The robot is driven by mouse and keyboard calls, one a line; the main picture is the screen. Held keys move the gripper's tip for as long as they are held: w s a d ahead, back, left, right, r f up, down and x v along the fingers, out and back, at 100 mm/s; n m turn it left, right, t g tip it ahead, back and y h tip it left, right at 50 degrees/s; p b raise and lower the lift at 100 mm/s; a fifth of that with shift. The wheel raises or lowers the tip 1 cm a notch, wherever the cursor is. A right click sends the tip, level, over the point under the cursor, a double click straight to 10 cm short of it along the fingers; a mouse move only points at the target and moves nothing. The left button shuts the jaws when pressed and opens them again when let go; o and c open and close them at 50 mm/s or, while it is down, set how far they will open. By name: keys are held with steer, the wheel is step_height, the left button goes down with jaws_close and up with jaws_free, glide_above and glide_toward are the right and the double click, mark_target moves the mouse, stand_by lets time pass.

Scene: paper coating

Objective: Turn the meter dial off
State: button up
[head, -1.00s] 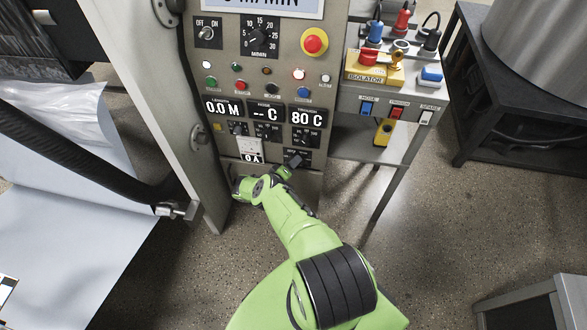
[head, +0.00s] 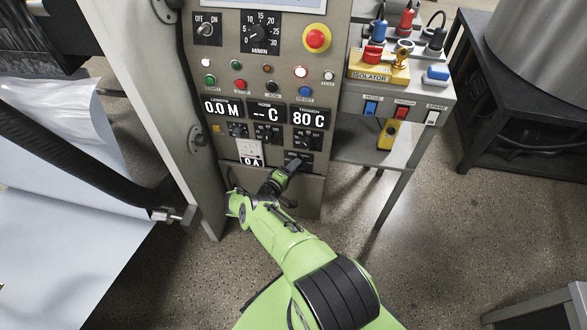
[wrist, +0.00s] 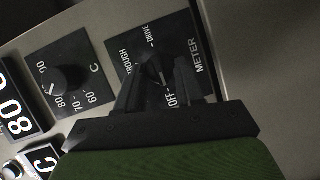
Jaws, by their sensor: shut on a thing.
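The meter dial is a black square plate (wrist: 141,54) at the lower right of the control panel; its label "METER" and the marks "TROUGH", "DRIVE" and "OFF" show in the wrist view. Its black knob (wrist: 156,70) is between the fingers of my gripper (wrist: 157,84). My gripper is shut on the knob, with one finger on each side. The fingers hide part of the knob, and I cannot tell for sure which mark it points to. In the head view, my gripper (head: 291,167) reaches up to the dial plate (head: 304,157) from below.
A temperature dial (wrist: 64,76) sits close to the left in the wrist view. The 0 A meter (head: 250,153) is left of my gripper. A side shelf with a yellow isolator (head: 379,68) stands to the right. A black hose (head: 85,160) crosses on the left.

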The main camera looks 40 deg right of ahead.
steer(key=o, duration=1)
steer(key=shift+o, duration=0.2)
steer(key=p+v, duration=0.4)
steer(key=v, duration=1.1)
steer(key=shift+a, duration=0.35)
steer(key=shift+r, duration=0.1)
